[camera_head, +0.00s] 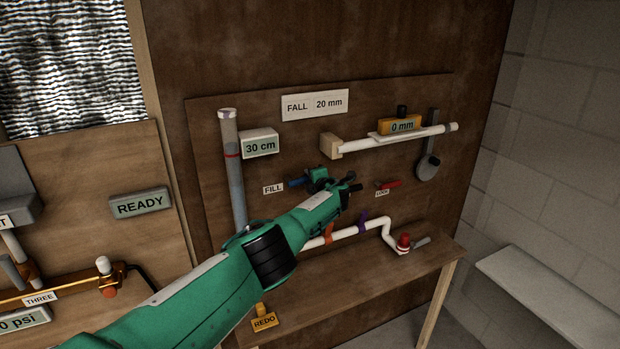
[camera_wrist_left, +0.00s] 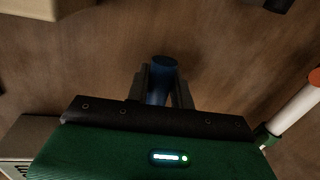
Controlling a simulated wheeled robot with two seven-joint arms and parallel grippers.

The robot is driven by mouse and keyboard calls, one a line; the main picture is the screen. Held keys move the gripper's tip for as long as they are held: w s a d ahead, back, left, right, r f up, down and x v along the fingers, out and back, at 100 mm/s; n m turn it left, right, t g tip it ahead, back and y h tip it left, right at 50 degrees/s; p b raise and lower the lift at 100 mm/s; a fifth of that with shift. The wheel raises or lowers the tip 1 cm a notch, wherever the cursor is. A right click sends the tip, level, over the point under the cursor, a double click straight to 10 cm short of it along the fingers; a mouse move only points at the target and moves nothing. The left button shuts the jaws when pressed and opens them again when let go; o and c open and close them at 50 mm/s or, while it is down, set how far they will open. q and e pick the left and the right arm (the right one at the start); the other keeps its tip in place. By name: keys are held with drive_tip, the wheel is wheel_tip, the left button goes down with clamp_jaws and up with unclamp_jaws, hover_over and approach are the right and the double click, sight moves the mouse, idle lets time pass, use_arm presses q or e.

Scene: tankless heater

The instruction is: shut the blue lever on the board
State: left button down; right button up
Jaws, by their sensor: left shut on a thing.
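The blue lever (camera_head: 295,183) is on the board (camera_head: 284,145), just right of the FILL label (camera_head: 273,189). My left gripper (camera_head: 311,182) reaches up to it from the lower left and covers its right part in the head view. In the left wrist view the blue lever (camera_wrist_left: 160,80) stands between the two dark fingers of my left gripper (camera_wrist_left: 162,92), which is shut on it. The fingers hide part of the lever. My right gripper is in neither view.
A red lever (camera_head: 389,184) is to the right by the LOCK label. A clear tube (camera_head: 229,150) stands at left. A level gauge (camera_head: 400,125) is above right. A wooden shelf (camera_head: 345,272) juts out below.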

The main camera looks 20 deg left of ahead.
use_arm(q)
drive_tip(key=shift+d+f+m+b, duration=0.15)
drive_tip(key=shift+f+m+b, duration=0.35)
drive_tip(key=shift+f, duration=0.1)
idle(0.3)
drive_tip(key=c, duration=1.3)
unclamp_jaws()
drive_tip(key=shift+o, duration=0.2)
drive_tip(key=shift+r, duration=0.1)
